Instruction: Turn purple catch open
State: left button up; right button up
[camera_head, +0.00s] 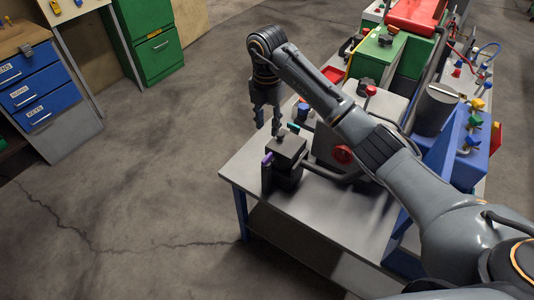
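A small dark box (287,158) stands at the near left corner of the grey workbench (300,217). The purple catch (267,159) is a small upright piece on the box's left side. A teal piece (293,127) shows behind the box's top. My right arm reaches in from the lower right, and my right gripper (268,122) points down just above and behind the box. Its two fingers are apart with nothing seen between them. It looks clear of the purple catch. My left gripper is out of view.
A red knob (342,155) and pipes sit right of the box. A green unit (377,57) and a blue panel with coloured valves (475,140) stand farther along the bench. Blue drawers (33,87) and a green cabinet (150,40) stand at left. The floor between is clear.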

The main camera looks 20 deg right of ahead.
aim_at(267, 157)
notch_tip(267, 157, down, 13)
jog(key=p, duration=0.3)
jog(key=shift+a, duration=0.1)
grip_shut()
